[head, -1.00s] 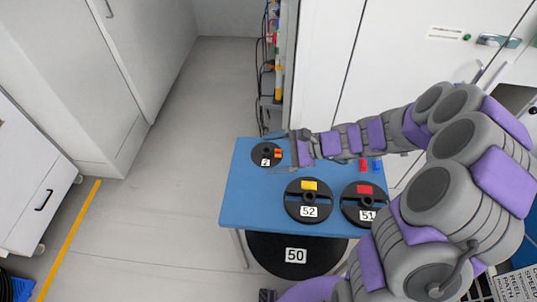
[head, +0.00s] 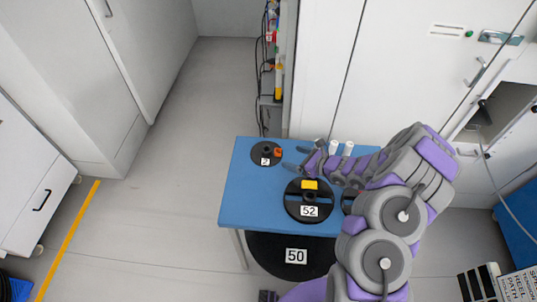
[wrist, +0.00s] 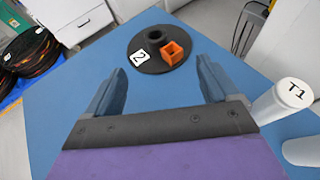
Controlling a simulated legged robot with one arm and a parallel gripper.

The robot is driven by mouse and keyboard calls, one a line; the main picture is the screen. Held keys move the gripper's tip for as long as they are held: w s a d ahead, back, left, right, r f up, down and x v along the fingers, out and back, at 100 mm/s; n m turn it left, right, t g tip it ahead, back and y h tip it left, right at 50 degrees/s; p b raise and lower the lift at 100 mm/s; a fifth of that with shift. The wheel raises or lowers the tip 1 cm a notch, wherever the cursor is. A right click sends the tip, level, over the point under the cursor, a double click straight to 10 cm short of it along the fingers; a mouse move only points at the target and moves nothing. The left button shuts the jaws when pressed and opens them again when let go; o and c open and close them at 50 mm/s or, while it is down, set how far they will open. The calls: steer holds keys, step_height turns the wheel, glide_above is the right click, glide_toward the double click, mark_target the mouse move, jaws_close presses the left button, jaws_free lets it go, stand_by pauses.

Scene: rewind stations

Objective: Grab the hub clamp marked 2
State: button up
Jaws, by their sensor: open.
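The hub clamp marked 2 (head: 262,147) is a small black round piece with a raised centre hub, a white "2" label and an orange block. It lies flat at the far left of the blue table. In the wrist view, the marked piece (wrist: 150,63) sits ahead, beyond and between the fingertips, with its label and orange block visible. My gripper (head: 295,158) is open and empty, to the right of the piece and apart from it. In the wrist view, its two fingers (wrist: 160,78) are spread wide with bare table between them.
Disc 52 (head: 295,211) with a yellow block lies nearer on the blue table (head: 243,195); another disc is mostly hidden by my arm. Large disc 50 (head: 270,255) is below the table. White cylinder T1 (wrist: 275,103) stands right of my gripper.

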mark_target(270, 150)
steer(key=b+x, duration=0.1)
steer(key=x, duration=0.5)
steer(key=shift+w+a+f, duration=0.1)
steer(key=shift+w+a, duration=0.15)
steer(key=shift+a, duration=0.05)
steer(key=b+x, duration=0.1)
steer(key=x, duration=0.3)
steer(key=shift+w+a+f, duration=0.1)
steer(key=shift+f, duration=0.05)
steer(key=shift+w+a+f, duration=0.1)
steer(key=shift+w+a, duration=0.2)
steer(key=shift+a, duration=0.25)
steer(key=shift+c, duration=0.3)
steer(key=shift+s+d, duration=0.1)
steer(key=c, duration=1.6)
steer(key=shift+o, duration=0.2)
